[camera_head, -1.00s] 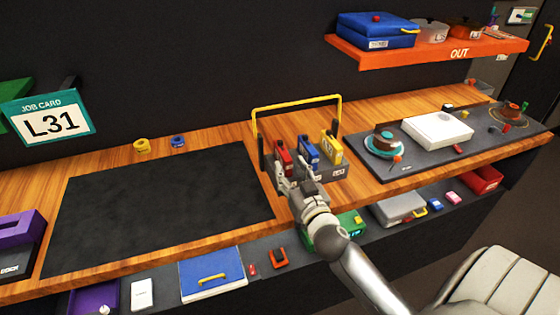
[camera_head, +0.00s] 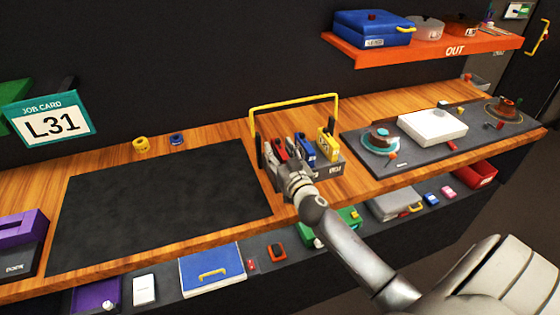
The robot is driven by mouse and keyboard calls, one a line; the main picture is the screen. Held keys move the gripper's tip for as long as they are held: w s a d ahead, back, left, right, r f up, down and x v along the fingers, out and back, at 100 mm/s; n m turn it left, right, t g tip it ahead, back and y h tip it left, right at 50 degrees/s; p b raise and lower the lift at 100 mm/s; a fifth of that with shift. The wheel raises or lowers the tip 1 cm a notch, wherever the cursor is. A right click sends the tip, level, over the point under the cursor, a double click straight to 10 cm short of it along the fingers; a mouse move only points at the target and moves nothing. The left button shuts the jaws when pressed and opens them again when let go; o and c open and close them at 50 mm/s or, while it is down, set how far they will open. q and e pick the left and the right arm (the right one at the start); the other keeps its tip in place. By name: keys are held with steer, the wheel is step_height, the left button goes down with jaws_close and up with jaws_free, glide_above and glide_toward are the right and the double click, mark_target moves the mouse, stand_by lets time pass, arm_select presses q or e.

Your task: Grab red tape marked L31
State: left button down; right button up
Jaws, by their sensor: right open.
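A red tape dispenser (camera_head: 280,147) stands at the left of a row in a grey caddy (camera_head: 336,170) with a yellow handle. A blue one (camera_head: 306,149) and a yellow one (camera_head: 327,144) stand to its right. No label can be read on the red one. My right gripper (camera_head: 282,155) is open at the red one, with its fingers around or just in front of it; I cannot tell which. The hand hides the red one's lower part. A job card (camera_head: 50,122) reads L31. My left gripper is not in view.
A black mat (camera_head: 150,205) lies clear on the wooden bench left of the caddy. A yellow roll (camera_head: 141,144) and a blue roll (camera_head: 177,140) sit behind it. A grey tray (camera_head: 410,172) with a white box is at right. An orange OUT shelf (camera_head: 400,52) hangs above.

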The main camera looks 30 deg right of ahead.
jaws_close()
steer(key=shift+r, duration=0.15)
